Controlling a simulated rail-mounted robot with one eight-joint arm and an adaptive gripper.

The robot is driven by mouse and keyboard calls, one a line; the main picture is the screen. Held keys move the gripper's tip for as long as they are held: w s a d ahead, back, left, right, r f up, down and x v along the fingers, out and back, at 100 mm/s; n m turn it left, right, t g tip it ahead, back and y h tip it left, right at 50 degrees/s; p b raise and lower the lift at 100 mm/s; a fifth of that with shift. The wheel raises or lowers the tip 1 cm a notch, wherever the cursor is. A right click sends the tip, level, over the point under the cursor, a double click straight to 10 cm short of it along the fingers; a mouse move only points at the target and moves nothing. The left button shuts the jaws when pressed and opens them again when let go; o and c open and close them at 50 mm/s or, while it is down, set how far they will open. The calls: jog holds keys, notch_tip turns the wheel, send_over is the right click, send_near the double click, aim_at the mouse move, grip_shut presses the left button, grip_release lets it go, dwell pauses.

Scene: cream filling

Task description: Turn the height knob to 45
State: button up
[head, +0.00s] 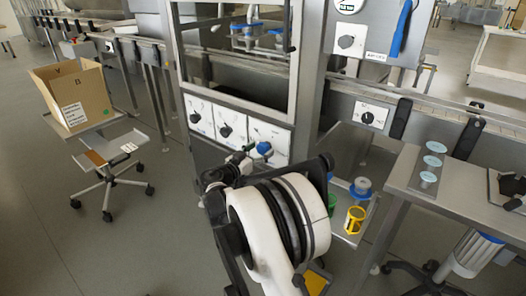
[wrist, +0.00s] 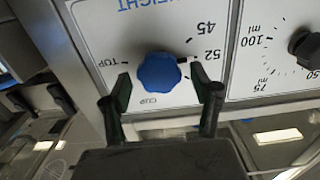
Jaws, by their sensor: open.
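The blue height knob (wrist: 158,73) sits on a white panel (wrist: 105,45) marked HEIGHT, with the labels 45, 52, TOP and CUP around it. A dark mark at the knob's right side lies toward 52; I cannot tell surely whether it is the pointer. My gripper (wrist: 161,82) is open, with one dark finger on each side of the knob. Gaps show between the fingers and the knob, and nothing is held. In the head view the blue knob (head: 264,148) shows just beyond my gripper (head: 246,158), partly hidden by my arm.
To the right in the wrist view is a black knob (wrist: 306,47) on a scale in ml. In the head view, two more black knobs sit left of the blue one. A cardboard box (head: 72,97) stands far left.

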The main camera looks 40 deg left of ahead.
jog(key=shift+w, duration=0.95)
jog(key=c, duration=1.2)
jog(key=shift+n, duration=0.3)
jog(key=shift+a+n+b, duration=0.1)
jog(key=shift+n+b, duration=0.3)
jog(key=shift+n, duration=2.2)
